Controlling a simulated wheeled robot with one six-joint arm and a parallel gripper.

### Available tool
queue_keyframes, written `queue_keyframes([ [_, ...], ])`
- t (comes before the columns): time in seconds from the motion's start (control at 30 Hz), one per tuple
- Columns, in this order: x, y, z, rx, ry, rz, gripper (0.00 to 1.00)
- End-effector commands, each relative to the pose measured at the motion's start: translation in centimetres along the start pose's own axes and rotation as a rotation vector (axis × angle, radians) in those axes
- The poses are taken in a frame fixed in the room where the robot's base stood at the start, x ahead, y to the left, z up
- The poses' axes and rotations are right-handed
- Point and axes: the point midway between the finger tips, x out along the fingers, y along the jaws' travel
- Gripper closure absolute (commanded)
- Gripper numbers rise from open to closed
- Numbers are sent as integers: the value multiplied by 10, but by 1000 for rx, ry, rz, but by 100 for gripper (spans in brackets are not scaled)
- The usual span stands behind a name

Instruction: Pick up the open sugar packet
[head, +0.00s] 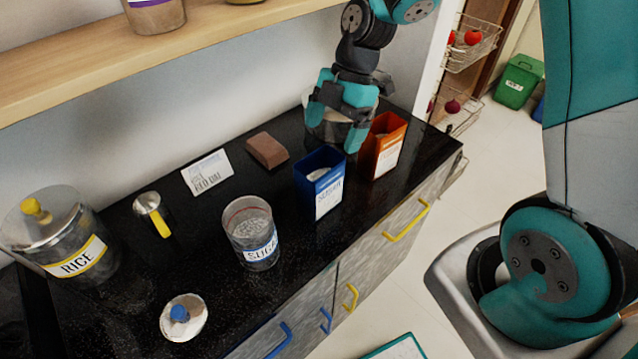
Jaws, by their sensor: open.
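The blue open-topped packet (322,194) stands upright on the black counter, with a white label on its front and pale contents showing inside. I take it for the sugar packet, though its label is too small to read surely. My gripper (335,130) points down with its teal fingers spread. It shows just above and behind the blue packet, near its back edge and the orange packet, and holds nothing. A glass jar labelled SUGAR (252,238) stands open to the left of the blue packet.
An orange open packet (385,158) stands close on the right. A round container is partly hidden behind my gripper. A wooden shelf (95,70) hangs above.

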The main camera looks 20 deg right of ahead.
Motion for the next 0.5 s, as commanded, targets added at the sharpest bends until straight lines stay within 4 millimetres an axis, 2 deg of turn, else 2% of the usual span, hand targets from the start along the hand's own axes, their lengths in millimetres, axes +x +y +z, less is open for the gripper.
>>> queue_keyframes([
  [0.1,25,-1,-1,-1,2,-6,6],
  [0.2,38,0,-1,1,1,-3,6],
  [0.5,62,3,1,1,2,-4,6],
])
